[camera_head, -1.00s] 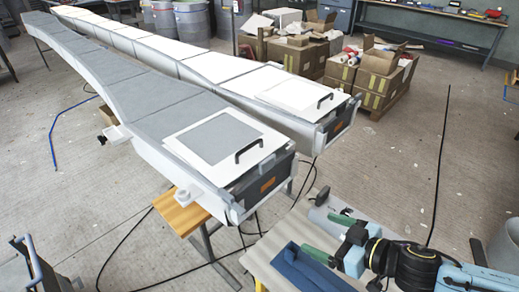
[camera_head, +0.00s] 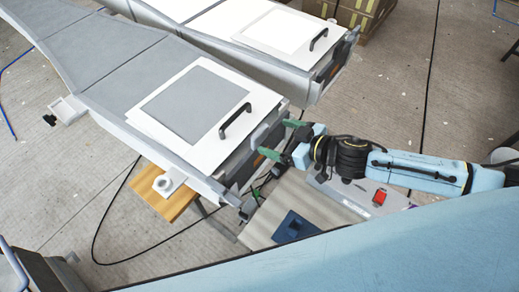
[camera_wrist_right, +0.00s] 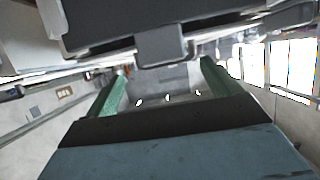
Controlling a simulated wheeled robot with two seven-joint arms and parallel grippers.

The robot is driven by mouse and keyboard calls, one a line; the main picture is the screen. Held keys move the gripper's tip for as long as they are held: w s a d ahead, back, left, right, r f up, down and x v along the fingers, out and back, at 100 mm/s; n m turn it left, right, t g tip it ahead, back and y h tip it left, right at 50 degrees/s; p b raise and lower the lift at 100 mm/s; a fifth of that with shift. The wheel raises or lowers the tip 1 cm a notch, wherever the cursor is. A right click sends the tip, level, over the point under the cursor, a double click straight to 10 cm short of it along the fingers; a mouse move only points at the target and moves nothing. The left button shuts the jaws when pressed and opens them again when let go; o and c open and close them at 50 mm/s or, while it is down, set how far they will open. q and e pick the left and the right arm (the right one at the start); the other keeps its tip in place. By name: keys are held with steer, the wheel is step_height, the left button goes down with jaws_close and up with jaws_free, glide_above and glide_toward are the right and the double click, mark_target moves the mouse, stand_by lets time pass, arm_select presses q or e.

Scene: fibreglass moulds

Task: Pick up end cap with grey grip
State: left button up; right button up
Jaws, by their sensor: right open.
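I cannot tell whether the fingers touch the grip. My left gripper is out of view.
The nearer mould (camera_head: 107,83) carries a white lid with a black handle (camera_head: 235,120). A second mould (camera_head: 210,27) lies behind it. A wooden support (camera_head: 165,203) stands below. Cables cross the floor.

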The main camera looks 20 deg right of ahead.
mark_target(262, 134)
steer(key=shift+x, duration=1)
steer(key=x, duration=0.4)
steer(key=shift+a+f, duration=0.15)
steer(key=shift+a, duration=0.05)
steer(key=shift+w+a+f, duration=0.15)
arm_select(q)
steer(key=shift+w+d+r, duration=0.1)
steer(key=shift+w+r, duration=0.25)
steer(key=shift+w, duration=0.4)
arm_select(e)
steer(key=c, duration=1.4)
steer(key=shift+c, duration=1)
arm_select(q)
steer(key=shift+p, duration=0.3)
